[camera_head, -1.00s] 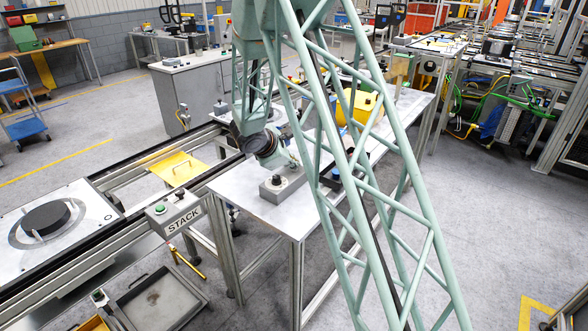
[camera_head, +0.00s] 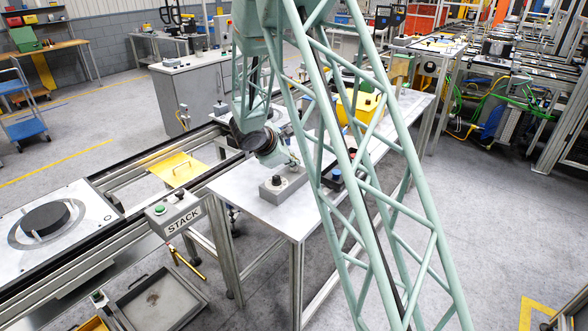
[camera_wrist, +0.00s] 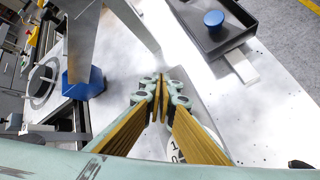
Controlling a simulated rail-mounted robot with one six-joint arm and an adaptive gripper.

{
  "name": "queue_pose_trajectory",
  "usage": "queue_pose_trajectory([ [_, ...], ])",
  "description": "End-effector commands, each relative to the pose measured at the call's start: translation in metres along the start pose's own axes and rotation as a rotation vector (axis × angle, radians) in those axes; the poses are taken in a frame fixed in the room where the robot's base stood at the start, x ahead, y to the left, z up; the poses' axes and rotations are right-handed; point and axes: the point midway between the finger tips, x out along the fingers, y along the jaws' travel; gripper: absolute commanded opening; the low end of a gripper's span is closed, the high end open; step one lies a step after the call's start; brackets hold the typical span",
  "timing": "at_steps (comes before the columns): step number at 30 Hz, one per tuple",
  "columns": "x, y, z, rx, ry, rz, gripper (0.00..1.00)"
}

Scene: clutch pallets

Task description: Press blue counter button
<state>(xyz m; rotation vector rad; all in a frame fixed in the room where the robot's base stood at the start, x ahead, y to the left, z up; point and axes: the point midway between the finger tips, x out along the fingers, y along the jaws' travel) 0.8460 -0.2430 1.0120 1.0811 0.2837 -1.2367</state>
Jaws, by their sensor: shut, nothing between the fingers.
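In the wrist view a white dial with digits (camera_wrist: 178,152) shows partly behind my fingers; the button cannot be made out there. My gripper (camera_wrist: 160,98) is shut and empty, its yellow-edged fingers pointing down over the box. In the head view my gripper (camera_head: 292,162) is just above and right of the button. I cannot tell whether it touches anything.
A dark tray (camera_wrist: 232,37) holding a blue knob (camera_wrist: 214,19) lies to the right on the table; the knob also shows in the head view (camera_head: 336,173). A blue hexagonal piece (camera_wrist: 86,82) is at left. A STACK button box (camera_head: 175,212) stands beside the conveyor.

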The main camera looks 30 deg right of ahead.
Motion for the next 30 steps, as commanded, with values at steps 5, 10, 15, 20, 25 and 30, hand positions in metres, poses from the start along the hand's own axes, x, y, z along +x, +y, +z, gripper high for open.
queue_pose_trajectory([
  [5,-0.005,0.004,0.003,0.001,0.0,0.001,0.0],
  [10,-0.012,0.009,0.009,0.001,0.0,0.001,0.0],
  [15,-0.019,0.014,0.013,0.001,0.0,0.001,0.0],
  [20,-0.025,0.019,0.018,0.001,0.0,0.001,0.0],
  [25,-0.033,0.024,0.024,0.002,0.0,0.001,0.0],
  [30,-0.039,0.029,0.028,0.0,0.0,0.001,0.0],
])
